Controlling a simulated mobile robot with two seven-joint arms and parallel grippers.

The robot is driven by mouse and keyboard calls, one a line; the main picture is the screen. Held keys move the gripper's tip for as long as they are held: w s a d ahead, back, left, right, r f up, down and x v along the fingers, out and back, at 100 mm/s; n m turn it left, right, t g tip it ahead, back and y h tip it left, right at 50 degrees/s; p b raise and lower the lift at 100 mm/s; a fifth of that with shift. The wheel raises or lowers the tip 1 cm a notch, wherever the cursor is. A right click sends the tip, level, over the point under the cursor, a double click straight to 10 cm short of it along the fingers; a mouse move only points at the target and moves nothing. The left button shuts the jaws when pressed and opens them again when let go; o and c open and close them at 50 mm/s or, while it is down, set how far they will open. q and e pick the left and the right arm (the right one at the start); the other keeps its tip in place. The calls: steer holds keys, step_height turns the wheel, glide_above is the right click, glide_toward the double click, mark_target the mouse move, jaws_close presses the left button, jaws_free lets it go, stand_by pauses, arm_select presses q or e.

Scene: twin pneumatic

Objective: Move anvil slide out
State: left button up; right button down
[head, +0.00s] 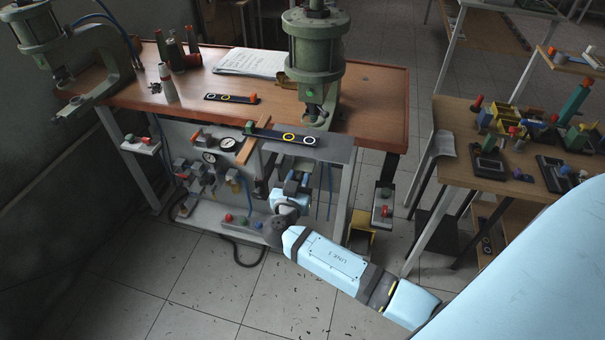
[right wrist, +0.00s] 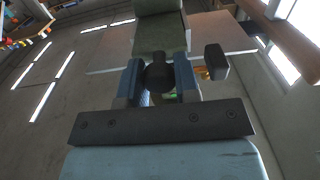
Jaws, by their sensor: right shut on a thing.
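A flat grey plate (head: 335,150), which looks like the anvil slide, sticks out past the bench's front edge below the right green press (head: 314,55). A black strip (head: 303,139) with a yellow and a white ring lies on it. My right gripper (head: 291,178) is just below the plate, its fingertips partly hidden in the head view. In the right wrist view, my right gripper (right wrist: 158,78) is shut on a dark round knob (right wrist: 158,74) between its two blue-grey fingers. How the knob joins the plate is hidden. My left gripper is not in view.
A second green press (head: 45,40) stands at the bench's left end. Another ringed strip (head: 230,98), bottles and a paper pad (head: 250,62) lie on the bench (head: 385,100). Gauges and valves fill the panel below. A cluttered side table (head: 455,115) stands right.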

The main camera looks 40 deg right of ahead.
steer(key=b+v, duration=0.3)
steer(key=v, duration=0.5)
steer(key=c, duration=0.9)
jaws_free()
steer(key=shift+s+a, duration=0.1)
steer(key=shift+a, duration=0.05)
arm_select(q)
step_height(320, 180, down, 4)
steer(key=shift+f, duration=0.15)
arm_select(e)
steer(key=shift+o, duration=0.2)
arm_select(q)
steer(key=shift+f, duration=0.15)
